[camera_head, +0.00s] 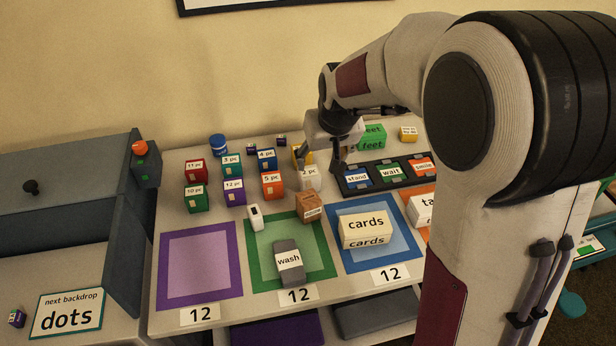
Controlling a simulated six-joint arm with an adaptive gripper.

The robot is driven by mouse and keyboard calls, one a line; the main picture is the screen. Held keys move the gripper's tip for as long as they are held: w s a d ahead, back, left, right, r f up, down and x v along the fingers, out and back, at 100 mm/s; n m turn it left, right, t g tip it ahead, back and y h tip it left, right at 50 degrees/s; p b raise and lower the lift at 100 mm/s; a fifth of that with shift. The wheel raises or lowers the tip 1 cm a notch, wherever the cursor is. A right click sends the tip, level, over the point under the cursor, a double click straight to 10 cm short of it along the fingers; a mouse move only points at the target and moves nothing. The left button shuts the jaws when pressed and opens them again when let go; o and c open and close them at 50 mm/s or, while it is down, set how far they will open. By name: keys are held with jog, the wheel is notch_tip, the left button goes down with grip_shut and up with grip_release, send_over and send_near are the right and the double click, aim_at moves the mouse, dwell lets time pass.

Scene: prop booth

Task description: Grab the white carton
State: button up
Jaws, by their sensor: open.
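A small white carton (310,180) with a "2 pc" label stands upright at the right end of the group of small cartons on the table. My gripper (321,164) is open, just above and behind the carton in this view. One finger is on the left near a yellow carton (296,160), and the other is on the right near the black card tray. I cannot tell from this angle whether the fingers straddle the white carton or touch it.
Red, green, teal, purple, blue and orange cartons (272,185) stand to the left. A brown box (310,206) is close in front, and a black tray (348,190) with labelled cards is to the right. Coloured mats (164,270) line the front.

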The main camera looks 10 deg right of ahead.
send_over(310, 175)
jog(key=s, duration=0.3)
notch_tip(310, 175, down, 11)
jog(key=shift+w+d+f, duration=0.2)
jog(key=shift+w+f, duration=0.2)
jog(key=shift+f, duration=0.1)
jog(key=shift+x, duration=1.2)
jog(key=shift+f, duration=0.15)
jog(key=shift+x, duration=2.45)
jog(key=shift+w+a, duration=0.1)
jog(key=shift+a, duration=0.05)
jog(key=c, duration=1.3)
